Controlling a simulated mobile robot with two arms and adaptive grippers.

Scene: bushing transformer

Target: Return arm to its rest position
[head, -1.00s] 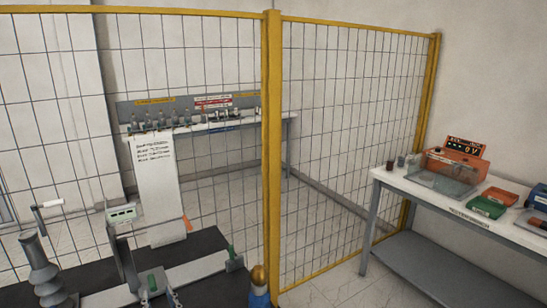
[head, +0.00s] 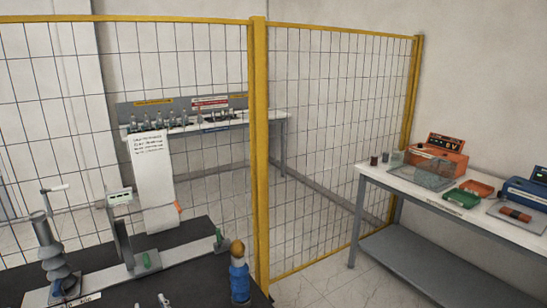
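A dark table (head: 195,285) is at the lower left. On it stand a grey ribbed bushing (head: 54,262), a light metal rail fixture with green handles (head: 150,262), and a small pale meter box (head: 119,197) on an upright. A blue bottle-like piece with an orange-brown top (head: 239,275) stands upright near the table's right edge.
A yellow-framed mesh fence (head: 260,150) runs behind the table. Beyond it is a bench with a tool rack (head: 190,115). At right, a white workbench (head: 420,190) carries an orange meter (head: 440,155), a clear box, green and red trays (head: 460,203) and a blue device (head: 525,193). Floor between is clear.

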